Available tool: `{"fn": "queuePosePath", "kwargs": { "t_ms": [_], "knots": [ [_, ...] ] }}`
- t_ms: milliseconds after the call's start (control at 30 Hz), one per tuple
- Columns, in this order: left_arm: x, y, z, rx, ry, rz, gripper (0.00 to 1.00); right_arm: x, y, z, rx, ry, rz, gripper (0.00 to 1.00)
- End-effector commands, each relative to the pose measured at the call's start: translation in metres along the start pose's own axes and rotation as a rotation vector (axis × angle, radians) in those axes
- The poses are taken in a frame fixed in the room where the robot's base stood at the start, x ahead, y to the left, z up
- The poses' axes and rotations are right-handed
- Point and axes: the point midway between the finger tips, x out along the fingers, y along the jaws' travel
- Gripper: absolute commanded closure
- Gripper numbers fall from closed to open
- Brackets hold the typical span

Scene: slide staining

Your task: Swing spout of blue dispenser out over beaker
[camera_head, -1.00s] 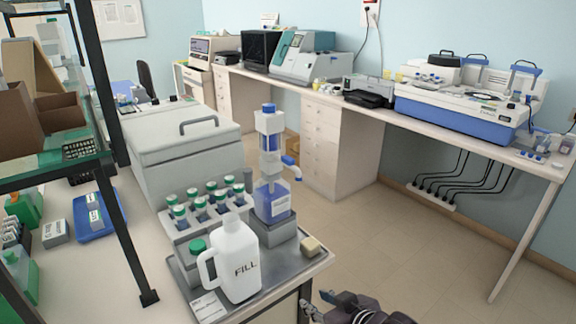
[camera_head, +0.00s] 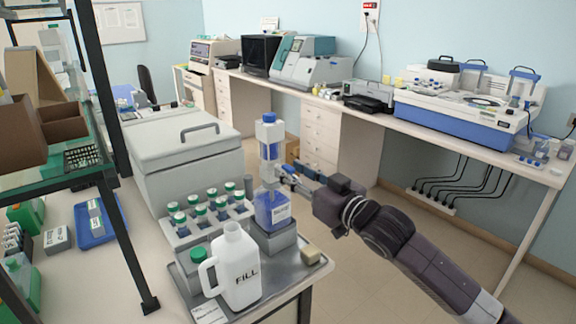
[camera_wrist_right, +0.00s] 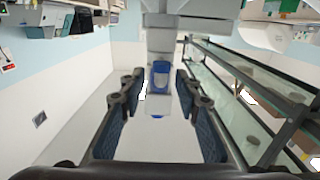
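The blue dispenser (camera_head: 271,205) stands upright on a grey block on the metal tray, with a clear body, blue liquid and a blue cap. Its spout (camera_head: 285,170) points right, away from the bench, and is partly hidden by my right gripper (camera_head: 292,180). In the right wrist view, the blue spout end (camera_wrist_right: 160,72) shows between or just beyond the fingertips of my right gripper (camera_wrist_right: 160,88). The fingers are apart, with a gap on both sides of the spout. I cannot make out a beaker. My left gripper is not in view.
A white jug marked FILL (camera_head: 236,268) stands in front of the dispenser. A rack of green-capped vials (camera_head: 205,225) is to its left. A small beige block (camera_head: 311,254) lies at the tray's right edge. Floor is open right of the bench.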

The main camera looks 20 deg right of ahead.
Motion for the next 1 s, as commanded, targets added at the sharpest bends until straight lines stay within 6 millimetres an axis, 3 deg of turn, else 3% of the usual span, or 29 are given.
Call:
{"fn": "queuePosePath", "kwargs": {
  "t_ms": [200,500,800,1000],
  "knots": [
    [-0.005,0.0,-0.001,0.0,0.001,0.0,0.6,0.018,0.0,0.0,0.0,0.0,0.0,0.7],
    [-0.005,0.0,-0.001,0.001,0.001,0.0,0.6,0.021,0.0,0.001,-0.001,-0.001,0.0,0.7],
    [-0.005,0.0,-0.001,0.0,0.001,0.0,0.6,0.02,0.0,0.001,-0.001,-0.001,0.0,1.0],
    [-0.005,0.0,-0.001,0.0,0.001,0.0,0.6,0.02,0.0,0.001,-0.001,-0.001,0.001,1.0]
  ]
}}
